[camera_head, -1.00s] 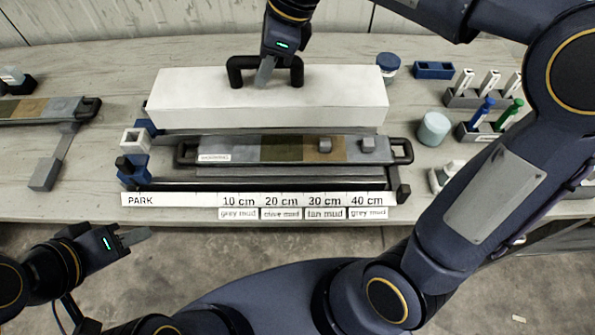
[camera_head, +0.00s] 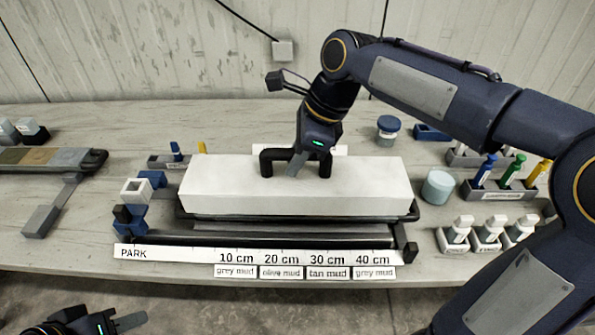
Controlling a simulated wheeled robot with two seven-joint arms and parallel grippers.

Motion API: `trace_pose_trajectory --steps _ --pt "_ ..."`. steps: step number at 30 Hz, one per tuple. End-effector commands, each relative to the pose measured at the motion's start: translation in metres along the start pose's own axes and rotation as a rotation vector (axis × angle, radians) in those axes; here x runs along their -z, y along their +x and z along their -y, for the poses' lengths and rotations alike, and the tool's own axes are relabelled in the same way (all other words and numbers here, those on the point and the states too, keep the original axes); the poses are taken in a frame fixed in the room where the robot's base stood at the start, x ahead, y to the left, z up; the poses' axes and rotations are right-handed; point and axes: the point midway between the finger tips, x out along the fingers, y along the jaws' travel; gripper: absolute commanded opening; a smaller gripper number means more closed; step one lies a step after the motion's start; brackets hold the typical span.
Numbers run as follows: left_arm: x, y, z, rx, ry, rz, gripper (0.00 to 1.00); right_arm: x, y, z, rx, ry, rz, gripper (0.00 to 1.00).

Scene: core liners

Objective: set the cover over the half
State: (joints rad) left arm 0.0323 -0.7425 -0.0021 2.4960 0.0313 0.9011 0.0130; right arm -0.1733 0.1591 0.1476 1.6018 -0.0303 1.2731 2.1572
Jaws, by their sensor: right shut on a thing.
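The white cover (camera_head: 300,200) is a long box with a black handle (camera_head: 267,158) on top. It sits over the core half in its tray, and only a dark rim (camera_head: 412,212) of that tray shows at the sides and below. The core half's surface is hidden. I cannot tell whether the cover rests on it or hovers just above. My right gripper (camera_head: 297,160) is shut on the black handle from above. My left gripper (camera_head: 122,322) is at the bottom left, off the table and empty, its fingers partly cut off by the frame edge.
A labelled PARK scale strip (camera_head: 170,254) runs along the front edge. A blue and white slider block (camera_head: 137,190) stands left of the cover. Another core half (camera_head: 40,158) lies far left.

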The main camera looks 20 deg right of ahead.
Motion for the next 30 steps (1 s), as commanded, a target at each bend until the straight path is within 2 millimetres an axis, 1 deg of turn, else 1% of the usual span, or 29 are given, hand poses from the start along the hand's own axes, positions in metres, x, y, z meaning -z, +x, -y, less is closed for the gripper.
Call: trace_pose_trajectory --steps 1,3,10,12,15,17,30 --pt "0.000 0.000 0.000 0.000 0.000 0.000 0.36 0.004 0.008 0.007 -0.002 0.004 -0.001 0.00" --pt "0.000 0.000 0.000 0.000 0.000 0.000 0.36 0.008 0.017 0.015 -0.002 0.003 -0.001 0.00" --pt "0.000 0.000 0.000 0.000 0.000 0.000 0.36 0.015 0.030 0.028 0.000 0.001 0.000 0.00" --pt "0.000 0.000 0.000 0.000 0.000 0.000 0.36 0.018 0.039 0.034 -0.001 0.002 0.000 0.00" --pt "-0.001 0.002 0.001 0.000 0.000 0.000 0.36 0.025 0.054 0.032 -0.002 0.001 0.000 0.00" --pt "-0.001 0.002 0.001 0.000 0.000 0.000 0.36 0.027 0.059 0.032 0.000 0.000 0.000 0.00" --pt "-0.002 0.003 0.002 0.000 0.000 0.000 0.36 0.029 0.066 0.032 0.002 0.000 0.001 0.00"
